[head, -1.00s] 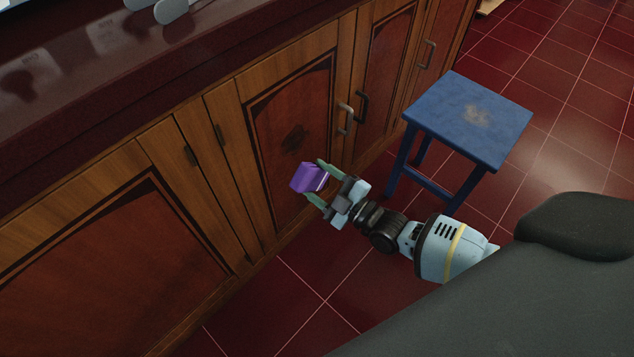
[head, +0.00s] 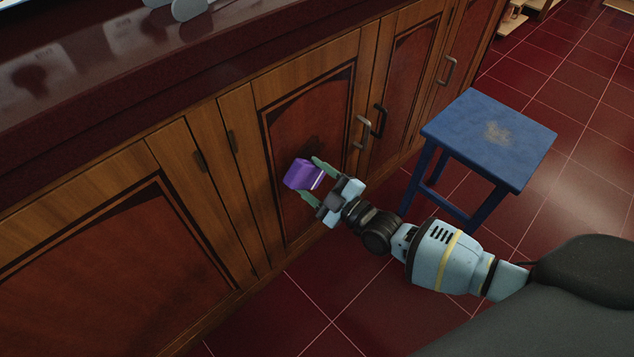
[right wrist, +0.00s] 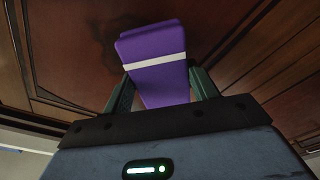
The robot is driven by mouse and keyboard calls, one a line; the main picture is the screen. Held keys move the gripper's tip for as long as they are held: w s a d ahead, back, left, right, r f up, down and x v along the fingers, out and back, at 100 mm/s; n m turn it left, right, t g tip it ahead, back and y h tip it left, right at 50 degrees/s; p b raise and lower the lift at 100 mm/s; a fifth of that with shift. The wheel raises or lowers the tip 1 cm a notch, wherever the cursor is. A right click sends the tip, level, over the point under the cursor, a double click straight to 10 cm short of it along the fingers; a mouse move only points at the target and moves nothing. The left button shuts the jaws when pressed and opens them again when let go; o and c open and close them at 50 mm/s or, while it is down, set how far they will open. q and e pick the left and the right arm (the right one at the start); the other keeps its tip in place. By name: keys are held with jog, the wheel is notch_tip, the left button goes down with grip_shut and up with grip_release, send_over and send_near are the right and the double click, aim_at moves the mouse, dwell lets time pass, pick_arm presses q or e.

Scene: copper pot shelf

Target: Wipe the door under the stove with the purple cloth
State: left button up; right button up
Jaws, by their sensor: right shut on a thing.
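The purple cloth (head: 299,174), a folded block with a white stripe, is held in my right gripper (head: 311,179). The gripper is shut on it, with a green finger on either side. The cloth is in front of the reddish-brown panel of the wooden cabinet door (head: 318,112); I cannot tell whether it touches. In the right wrist view the cloth (right wrist: 155,50) stands between the fingers and hides part of the door. A dark smudge shows on the wood there, to the left of the cloth. My left gripper is not in view.
A blue stool (head: 490,138) stands on the red tiled floor, close to the right of my right arm. Metal door handles (head: 362,133) stick out to the right of the cloth. A dark glossy countertop (head: 120,65) overhangs the cabinets.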

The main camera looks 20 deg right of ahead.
aim_at(329, 142)
dwell(0.5)
jog(key=shift+b+x, duration=0.35)
jog(key=shift+x, duration=0.5)
jog(key=shift+d, duration=0.1)
jog(key=shift+w+d+b, duration=0.25)
jog(key=shift+d, duration=0.6)
jog(key=shift+w+d+b, duration=0.25)
jog(key=shift+w+d, duration=0.05)
jog(key=shift+d, duration=0.55)
jog(key=shift+w+d+f+b, duration=0.1)
jog(key=shift+w+d+b, duration=0.2)
jog(key=shift+d, duration=0.3)
jog(key=shift+w+d+b, duration=0.3)
jog(key=shift+d, duration=0.3)
jog(key=shift+w+d, duration=0.15)
jog(key=shift+d, duration=0.25)
jog(key=shift+d, duration=0.1)
jog(key=shift+w+d+b, duration=0.25)
jog(key=shift+d+b, duration=0.2)
jog(key=shift+d, duration=0.35)
jog(key=shift+w+d+b, duration=0.3)
jog(key=shift+d+b, duration=0.1)
jog(key=shift+d, duration=0.4)
